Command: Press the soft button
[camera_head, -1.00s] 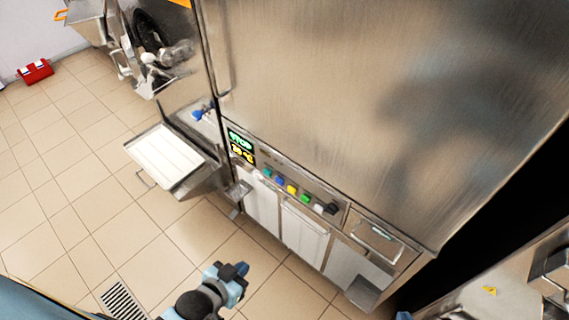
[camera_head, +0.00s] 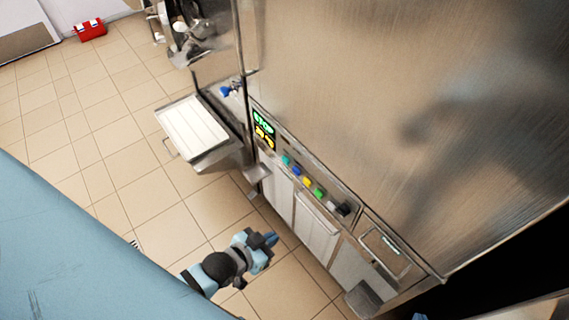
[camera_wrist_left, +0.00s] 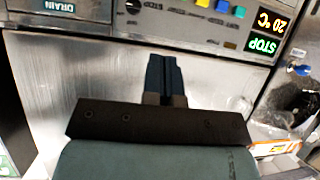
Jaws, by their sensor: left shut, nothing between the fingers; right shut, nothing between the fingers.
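My left gripper (camera_head: 271,239) is shut and empty, in front of the machine and apart from the panel. In the left wrist view its closed fingers (camera_wrist_left: 163,75) point towards the panel. Only a blue tip of my right gripper (camera_head: 420,316) shows at the bottom edge.
A lit display (camera_head: 264,128) reads STOP and 20 °C. A white tray (camera_head: 192,128) juts out left of the panel. A handled drawer (camera_head: 384,252) is right of the buttons. A red box (camera_head: 90,29) lies far off on the tiled floor.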

